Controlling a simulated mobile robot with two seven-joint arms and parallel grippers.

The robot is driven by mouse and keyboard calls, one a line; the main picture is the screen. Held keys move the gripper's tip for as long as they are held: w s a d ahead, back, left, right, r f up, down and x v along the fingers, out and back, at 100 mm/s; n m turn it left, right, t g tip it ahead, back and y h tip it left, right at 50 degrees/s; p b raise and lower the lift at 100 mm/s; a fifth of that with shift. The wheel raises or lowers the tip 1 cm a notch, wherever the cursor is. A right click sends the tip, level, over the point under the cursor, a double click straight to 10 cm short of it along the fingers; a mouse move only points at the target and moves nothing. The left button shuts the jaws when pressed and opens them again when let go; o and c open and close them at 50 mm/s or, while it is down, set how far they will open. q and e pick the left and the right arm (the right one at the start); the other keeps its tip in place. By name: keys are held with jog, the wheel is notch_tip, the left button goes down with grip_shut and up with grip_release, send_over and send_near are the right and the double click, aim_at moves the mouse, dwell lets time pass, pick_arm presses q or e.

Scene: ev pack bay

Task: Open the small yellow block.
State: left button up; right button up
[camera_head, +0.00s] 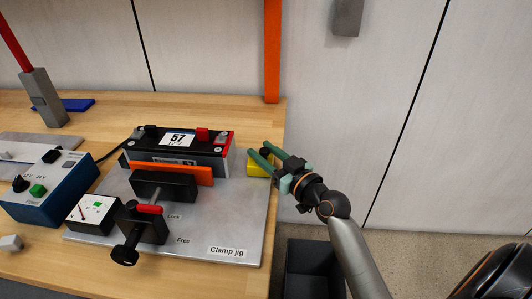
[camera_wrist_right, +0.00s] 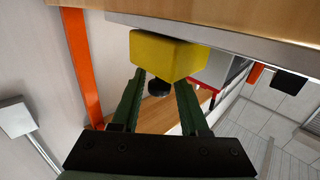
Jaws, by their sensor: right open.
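The small yellow block (camera_head: 257,168) stands on the clamp jig's grey plate (camera_head: 225,222), at its right edge beside the battery. A black knob (camera_head: 265,151) shows at the block, near my fingers. My right gripper (camera_head: 262,154) is open, with its green fingers reaching over the block from the right. In the right wrist view the yellow block (camera_wrist_right: 167,55) is just ahead of the fingers, and the black knob (camera_wrist_right: 159,87) sits between them. I cannot tell whether the fingers touch the knob. My left gripper is not in view.
The battery (camera_head: 178,147) labelled 57 sits on the plate behind an orange bar (camera_head: 172,173) and a black clamp with a red handle (camera_head: 149,209). A blue meter box (camera_head: 48,190) stands left. An orange post (camera_head: 272,50) rises behind. A dark bin (camera_head: 312,268) is below right.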

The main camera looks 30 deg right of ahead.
jog(key=s+d+b, duration=0.1)
jog(key=s, duration=1.1)
jog(key=shift+s+d, duration=0.2)
jog(key=shift+d, duration=0.2)
